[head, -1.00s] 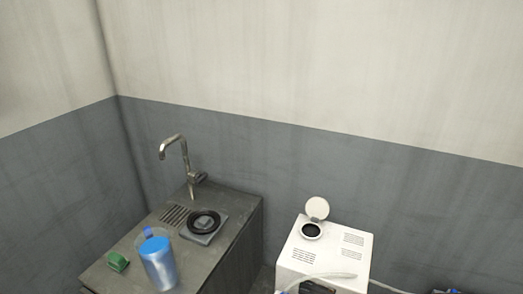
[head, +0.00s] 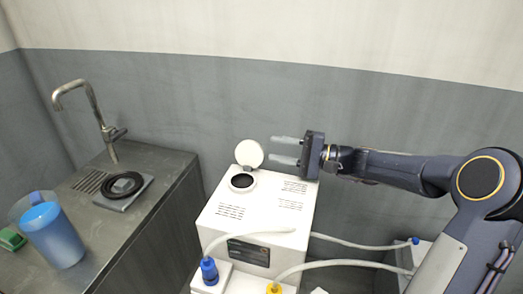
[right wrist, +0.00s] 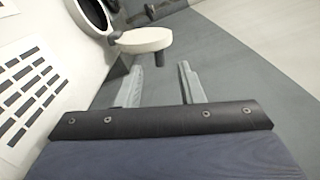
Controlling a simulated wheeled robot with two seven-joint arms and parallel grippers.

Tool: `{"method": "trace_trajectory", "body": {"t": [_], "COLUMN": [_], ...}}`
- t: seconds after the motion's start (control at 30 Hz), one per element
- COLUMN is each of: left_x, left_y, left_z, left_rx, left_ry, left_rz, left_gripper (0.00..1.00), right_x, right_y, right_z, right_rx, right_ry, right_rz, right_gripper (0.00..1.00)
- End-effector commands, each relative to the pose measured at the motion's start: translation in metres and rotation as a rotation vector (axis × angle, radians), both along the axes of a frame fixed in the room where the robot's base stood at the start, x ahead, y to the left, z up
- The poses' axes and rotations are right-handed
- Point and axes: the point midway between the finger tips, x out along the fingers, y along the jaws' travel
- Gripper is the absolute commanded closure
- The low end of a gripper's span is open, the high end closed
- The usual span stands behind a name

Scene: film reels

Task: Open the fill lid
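The fill lid (head: 249,153) is a round white flap. It stands raised on the far side of the dark round fill opening (head: 242,181) in the top of the white machine (head: 220,203). My right gripper (head: 272,151) reaches in from the right, its two pale fingers apart and empty, just right of the lid. In the right wrist view the lid (right wrist: 145,40) shows edge-on ahead of the open fingers (right wrist: 163,74), beside the opening's dark ring (right wrist: 89,14). I see no contact. My left gripper is not in view.
A metal counter (head: 165,165) at left holds a tap (head: 92,105), a black ring on a grey plate (head: 124,185), a blue-filled jug (head: 54,237) and a green item (head: 11,239). White hoses (head: 345,243) run from the machine. A blue-capped bottle (head: 209,270) stands in front.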

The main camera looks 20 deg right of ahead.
Motion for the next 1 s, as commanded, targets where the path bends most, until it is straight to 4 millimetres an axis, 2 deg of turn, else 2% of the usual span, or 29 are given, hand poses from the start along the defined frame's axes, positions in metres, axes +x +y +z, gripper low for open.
{"method": "trace_trajectory", "body": {"t": [0.5,0.87,1.0], "left_x": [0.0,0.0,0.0], "left_y": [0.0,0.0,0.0], "left_z": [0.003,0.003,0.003], "left_rx": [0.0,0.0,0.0], "left_ry": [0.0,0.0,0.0], "left_rz": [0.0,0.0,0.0], "left_gripper": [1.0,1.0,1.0], "right_x": [0.039,0.043,0.043], "right_y": [0.057,0.063,0.062], "right_z": [0.0,0.0,0.0], "right_rx": [0.003,0.003,0.003], "right_ry": [0.003,0.003,0.003], "right_rz": [0.001,-0.002,-0.002], "right_gripper": [0.65,0.65,0.82]}}
